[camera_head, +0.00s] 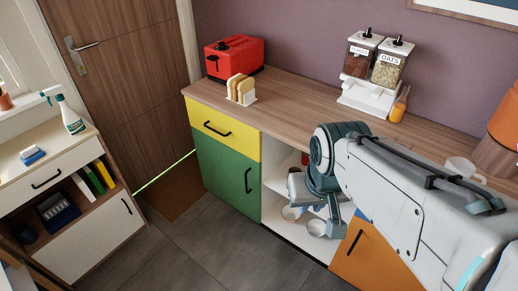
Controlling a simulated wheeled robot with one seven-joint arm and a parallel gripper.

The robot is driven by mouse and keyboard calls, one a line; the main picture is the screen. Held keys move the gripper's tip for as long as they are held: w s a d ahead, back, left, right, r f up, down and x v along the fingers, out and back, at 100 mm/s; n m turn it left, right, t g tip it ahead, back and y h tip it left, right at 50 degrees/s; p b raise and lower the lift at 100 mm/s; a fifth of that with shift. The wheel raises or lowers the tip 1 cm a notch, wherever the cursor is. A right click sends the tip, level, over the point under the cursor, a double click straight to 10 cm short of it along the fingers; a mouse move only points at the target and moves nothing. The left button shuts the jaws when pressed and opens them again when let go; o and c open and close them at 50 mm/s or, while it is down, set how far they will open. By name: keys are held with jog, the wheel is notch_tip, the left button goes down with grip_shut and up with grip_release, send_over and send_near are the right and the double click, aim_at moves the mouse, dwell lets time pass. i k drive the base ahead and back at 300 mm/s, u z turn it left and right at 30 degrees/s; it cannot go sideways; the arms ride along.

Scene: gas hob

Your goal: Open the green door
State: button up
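The green door (222,172) is on the lower left of the counter cabinet, under a yellow drawer (218,129). It looks shut, flush with the cabinet front. Its black upright handle (248,181) is near its right edge. My arm reaches in from the right. My gripper (328,205) is at the end of the arm, pointing down in front of the open shelves, to the right of the green door and apart from its handle. Its fingers are small and partly hidden by the wrist, so I cannot tell whether they are open or shut.
Open white shelves with bowls (316,228) are right of the green door, and an orange door (362,252) is beyond them. A red toaster (235,57) and bread rack (241,90) stand on the counter. A white cabinet (104,228) is at left. The floor before the green door is clear.

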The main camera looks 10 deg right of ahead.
aim_at(233, 177)
jog(key=u, duration=0.1)
jog(key=i, duration=1.05)
jog(key=u, duration=0.75)
